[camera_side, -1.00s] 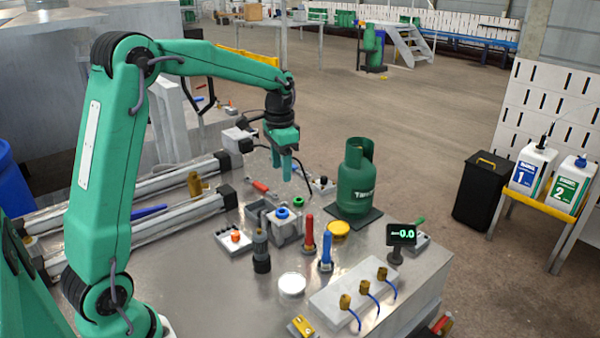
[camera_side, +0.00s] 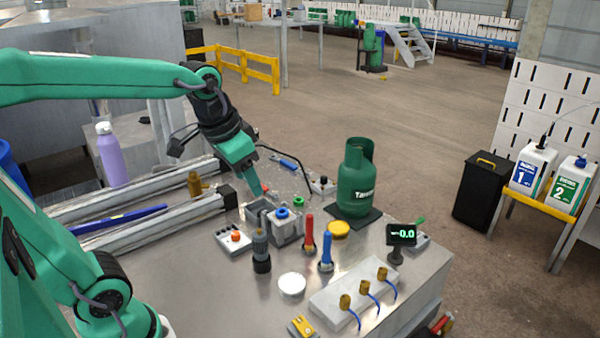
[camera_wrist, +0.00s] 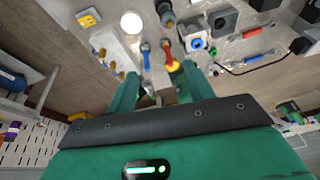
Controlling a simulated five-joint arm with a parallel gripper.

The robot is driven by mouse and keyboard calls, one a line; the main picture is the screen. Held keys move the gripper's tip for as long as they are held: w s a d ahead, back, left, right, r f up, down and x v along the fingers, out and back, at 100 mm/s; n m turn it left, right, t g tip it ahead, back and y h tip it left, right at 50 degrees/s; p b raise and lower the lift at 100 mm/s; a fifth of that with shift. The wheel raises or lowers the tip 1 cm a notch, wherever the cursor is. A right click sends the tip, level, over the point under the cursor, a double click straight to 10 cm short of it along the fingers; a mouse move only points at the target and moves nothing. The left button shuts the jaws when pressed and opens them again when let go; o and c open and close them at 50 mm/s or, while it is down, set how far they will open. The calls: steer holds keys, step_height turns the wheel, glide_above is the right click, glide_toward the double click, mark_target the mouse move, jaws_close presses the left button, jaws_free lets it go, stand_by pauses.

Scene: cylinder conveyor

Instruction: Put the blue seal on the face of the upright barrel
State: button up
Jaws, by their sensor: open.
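A green gas cylinder (camera_side: 356,185) with white lettering stands upright on a dark plate; I take it for the barrel. A blue ring (camera_side: 282,213), likely the seal, sits on top of a grey block (camera_side: 286,229) to its left. The ring also shows in the wrist view (camera_wrist: 196,43). A green ring (camera_side: 299,201) is just behind it. My gripper (camera_side: 259,190) is open and tilted, behind and left of the blue ring, not around it. Its two fingers (camera_wrist: 158,75) are apart with nothing between them in the wrist view.
Red-handled (camera_side: 309,234) and blue-handled (camera_side: 326,251) tools stand upright in front of the block. A yellow disc (camera_side: 339,229) and a display (camera_side: 401,235) are near the cylinder. A dark cylindrical tool (camera_side: 261,250) stands front left.

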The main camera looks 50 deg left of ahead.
steer(key=s+d+f+n+t, duration=0.1)
steer(key=s+d+f, duration=0.1)
steer(key=s, duration=0.5)
steer(key=shift+d+t, duration=0.25)
steer(key=shift+t, duration=0.15)
stand_by(0.8)
